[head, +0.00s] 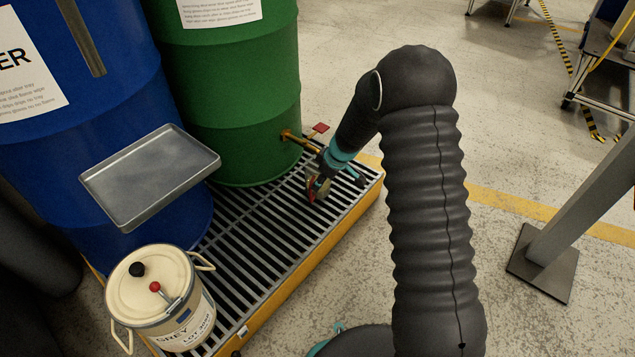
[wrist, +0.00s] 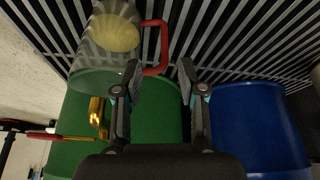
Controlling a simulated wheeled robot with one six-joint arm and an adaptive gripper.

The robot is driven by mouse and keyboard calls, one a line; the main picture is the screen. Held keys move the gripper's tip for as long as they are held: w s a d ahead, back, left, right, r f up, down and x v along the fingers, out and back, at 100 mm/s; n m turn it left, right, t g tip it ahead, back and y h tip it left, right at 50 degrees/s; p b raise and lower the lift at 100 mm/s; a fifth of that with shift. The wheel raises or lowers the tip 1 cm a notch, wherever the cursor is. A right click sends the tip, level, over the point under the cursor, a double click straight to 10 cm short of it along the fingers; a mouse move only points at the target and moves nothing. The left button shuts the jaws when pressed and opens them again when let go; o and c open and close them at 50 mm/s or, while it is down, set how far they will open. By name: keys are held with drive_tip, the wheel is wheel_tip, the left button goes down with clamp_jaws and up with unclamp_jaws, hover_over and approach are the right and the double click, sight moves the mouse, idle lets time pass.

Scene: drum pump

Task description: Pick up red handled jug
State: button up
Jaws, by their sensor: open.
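The clear jug (wrist: 112,42) with a red handle (wrist: 163,48) stands on the slatted grating by the green drum. A pale yellow round patch shows in it. In the head view the jug (head: 318,188) is small and partly hidden by my gripper (head: 338,172). In the wrist view my gripper (wrist: 160,80) is open and empty. Its two fingers point toward the grating, and the red handle shows in the gap between and just beyond the fingertips. I cannot tell whether a finger touches it.
A green drum (head: 235,90) with a brass tap (head: 297,139) stands close beside the jug. A cream lidded pot (head: 160,300) stands on the near end of the yellow-edged grating (head: 260,235). Floor right is mostly clear.

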sight(311, 201)
drive_tip(key=shift+s+x, duration=0.15)
drive_tip(key=shift+x, duration=2.15)
drive_tip(key=shift+s+x, duration=0.2)
drive_tip(key=shift+x, duration=2.15)
clamp_jaws()
